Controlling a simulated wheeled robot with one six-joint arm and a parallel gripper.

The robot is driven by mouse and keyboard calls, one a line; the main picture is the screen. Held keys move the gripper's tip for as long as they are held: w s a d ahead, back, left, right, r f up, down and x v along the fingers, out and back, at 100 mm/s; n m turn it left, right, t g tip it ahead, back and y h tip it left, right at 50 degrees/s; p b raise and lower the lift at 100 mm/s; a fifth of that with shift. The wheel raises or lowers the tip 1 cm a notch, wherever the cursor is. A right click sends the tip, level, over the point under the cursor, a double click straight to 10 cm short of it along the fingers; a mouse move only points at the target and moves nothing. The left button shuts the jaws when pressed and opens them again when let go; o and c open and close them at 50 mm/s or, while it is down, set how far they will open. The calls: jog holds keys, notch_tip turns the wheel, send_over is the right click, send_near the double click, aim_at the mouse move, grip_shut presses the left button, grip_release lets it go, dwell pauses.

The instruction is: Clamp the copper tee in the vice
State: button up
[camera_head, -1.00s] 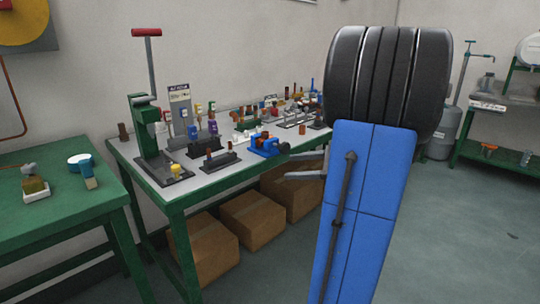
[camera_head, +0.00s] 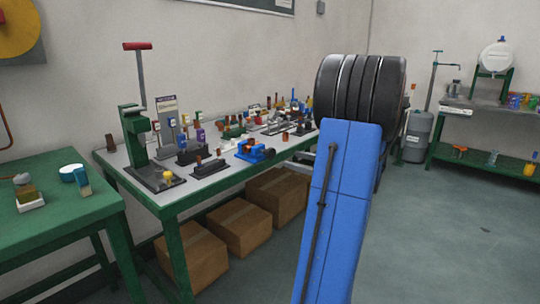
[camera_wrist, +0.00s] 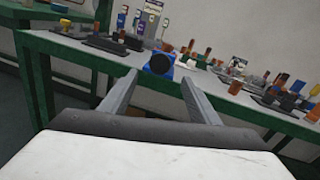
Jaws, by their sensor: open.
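A blue vice (camera_head: 255,151) stands near the front edge of the green-framed workbench (camera_head: 184,195). It also shows in the wrist view (camera_wrist: 159,64), seen end-on beyond my fingers. My gripper (camera_wrist: 159,77) is open and empty, its two grey fingers spread either side of the vice in that picture and apart from it. In the head view my blue arm hides most of the gripper. Several small copper-brown pieces stand on the bench, one of them (camera_head: 285,136) right of the vice. They are too small to tell which is the copper tee.
A green press with a red handle (camera_head: 137,46) stands at the bench's left end. Dark fixtures and small parts crowd the bench top. Cardboard boxes (camera_head: 239,229) lie beneath it. Another green table (camera_head: 70,217) is at left. The floor (camera_head: 440,230) at right is clear.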

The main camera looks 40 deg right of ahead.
aim_at(273, 154)
jog(key=x, duration=1.2)
jog(key=shift+w, duration=0.1)
jog(key=shift+c, duration=0.7)
jog(key=c, duration=0.9)
